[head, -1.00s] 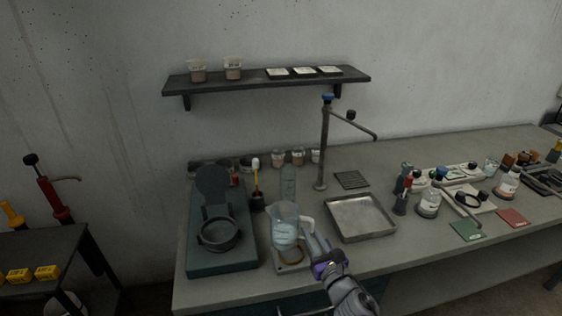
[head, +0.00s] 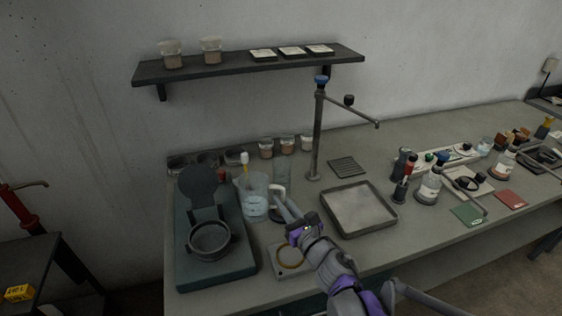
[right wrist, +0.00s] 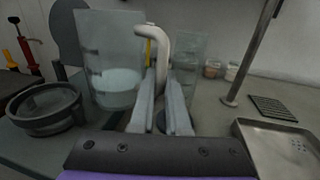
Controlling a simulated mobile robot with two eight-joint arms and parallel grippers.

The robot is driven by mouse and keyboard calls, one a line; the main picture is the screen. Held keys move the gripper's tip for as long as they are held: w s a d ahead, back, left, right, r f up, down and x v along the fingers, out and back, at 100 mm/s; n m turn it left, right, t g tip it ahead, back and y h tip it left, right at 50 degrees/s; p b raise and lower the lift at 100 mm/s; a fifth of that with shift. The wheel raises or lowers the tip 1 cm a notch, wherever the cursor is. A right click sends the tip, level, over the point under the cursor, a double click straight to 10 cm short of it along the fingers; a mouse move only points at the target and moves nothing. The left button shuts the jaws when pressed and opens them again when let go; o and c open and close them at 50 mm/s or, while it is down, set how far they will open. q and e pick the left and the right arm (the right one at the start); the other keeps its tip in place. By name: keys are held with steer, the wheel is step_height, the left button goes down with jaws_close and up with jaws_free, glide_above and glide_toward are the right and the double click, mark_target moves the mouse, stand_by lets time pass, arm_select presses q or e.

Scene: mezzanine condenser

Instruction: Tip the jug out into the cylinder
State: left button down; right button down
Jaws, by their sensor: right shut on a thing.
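The clear jug (head: 254,203), with pale bluish liquid in its lower part and a whitish handle, is upright in the head view. My right gripper (head: 281,201) is shut on its handle; in the right wrist view the fingers (right wrist: 160,85) close on either side of the handle, with the jug (right wrist: 112,55) to the left. The clear glass cylinder (head: 283,168) stands just behind and right of the jug. It also shows behind the fingers in the right wrist view (right wrist: 188,52), its lower part hidden by them. My left gripper is out of view.
A square plate with a ring (head: 291,255) lies in front of the jug. A teal unit with a round dark pan (head: 209,241) stands close left. A metal tray (head: 358,210) and a tall tap stand (head: 317,140) are to the right. Small jars line the wall behind.

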steer(key=shift+w+m+b, duration=0.15)
steer(key=shift+m+b, duration=0.15)
steer(key=shift+m, duration=0.1)
steer(key=r+m+g, duration=0.1)
steer(key=m, duration=0.1)
steer(key=w+d+r+m+g+b, duration=0.1)
steer(key=m, duration=0.1)
steer(key=r+m+g, duration=0.1)
steer(key=m+g, duration=0.1)
steer(key=shift+w+d+r+b, duration=0.15)
steer(key=shift+w+r+b, duration=0.05)
steer(key=shift+r+b, duration=0.2)
stand_by(0.5)
steer(key=shift+w, duration=0.1)
steer(key=shift+s+r+m+g, duration=0.1)
steer(key=shift+s+m+g, duration=0.1)
steer(key=shift+m+g, duration=0.1)
steer(key=shift+s+r+m, duration=0.1)
steer(key=shift+r+m, duration=0.05)
steer(key=shift+m, duration=0.15)
